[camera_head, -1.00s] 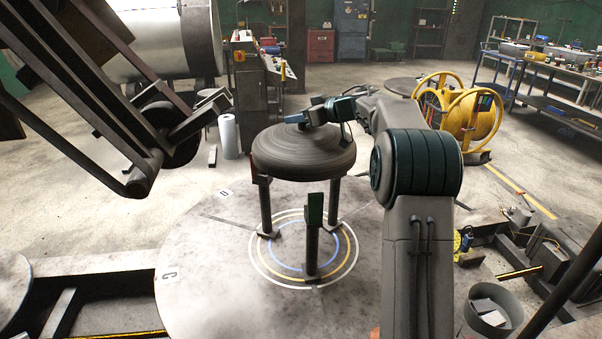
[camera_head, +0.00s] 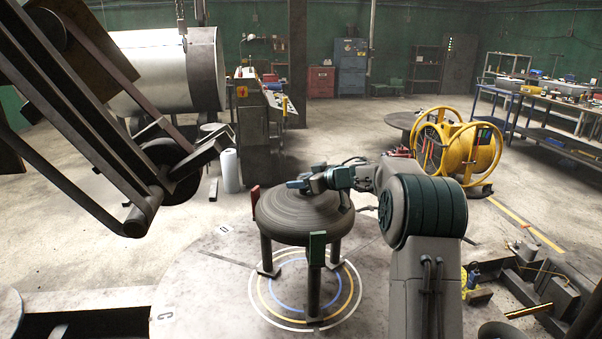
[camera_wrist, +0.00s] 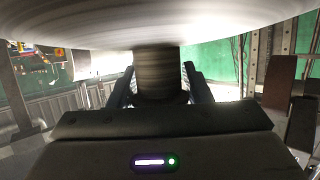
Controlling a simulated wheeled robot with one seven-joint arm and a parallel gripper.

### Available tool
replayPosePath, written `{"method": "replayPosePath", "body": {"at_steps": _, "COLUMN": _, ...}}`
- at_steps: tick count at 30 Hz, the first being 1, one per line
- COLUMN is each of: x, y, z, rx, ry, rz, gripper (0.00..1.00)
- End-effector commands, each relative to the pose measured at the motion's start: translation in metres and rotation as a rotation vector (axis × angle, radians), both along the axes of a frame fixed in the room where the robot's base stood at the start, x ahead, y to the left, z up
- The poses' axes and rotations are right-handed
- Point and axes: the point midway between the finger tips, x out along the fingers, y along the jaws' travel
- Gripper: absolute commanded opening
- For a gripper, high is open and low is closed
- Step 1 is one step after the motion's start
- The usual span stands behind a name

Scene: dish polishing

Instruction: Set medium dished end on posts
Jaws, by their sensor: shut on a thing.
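The medium dished end (camera_head: 300,212), a grey ridged dome, is level among the posts. A red block (camera_head: 255,197) stands at its left rim and a green block (camera_head: 317,248) overlaps its front rim; dark legs (camera_head: 314,290) show below. I cannot tell whether its underside touches the posts. My gripper (camera_head: 300,184) reaches in from the right at the top of the dome. The wrist view shows my gripper (camera_wrist: 158,88) shut on a round stub (camera_wrist: 157,65) on the dished end, whose blurred surface (camera_wrist: 150,25) fills the top of that view. Rear posts are hidden.
The posts stand on a round plate (camera_head: 215,290) with coloured rings (camera_head: 345,300). A dark machine arm (camera_head: 110,130) hangs at the left. A yellow reel (camera_head: 470,150) stands at the back right. A floor pit with fittings (camera_head: 530,275) lies at the right.

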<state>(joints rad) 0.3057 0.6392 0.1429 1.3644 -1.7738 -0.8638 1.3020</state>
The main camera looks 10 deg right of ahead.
Motion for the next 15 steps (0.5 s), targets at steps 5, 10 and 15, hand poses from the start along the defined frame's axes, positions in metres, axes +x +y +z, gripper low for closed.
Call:
{"method": "replayPosePath", "body": {"at_steps": 5, "x": 0.0002, "y": 0.0007, "z": -0.0026, "rx": 0.002, "ry": -0.011, "rz": 0.001, "gripper": 0.00}}
{"method": "replayPosePath", "body": {"at_steps": 10, "x": 0.0003, "y": 0.0009, "z": -0.0024, "rx": 0.002, "ry": -0.011, "rz": 0.001, "gripper": 0.00}}
{"method": "replayPosePath", "body": {"at_steps": 15, "x": 0.0003, "y": 0.0009, "z": -0.0045, "rx": 0.002, "ry": -0.009, "rz": 0.001, "gripper": 0.00}}
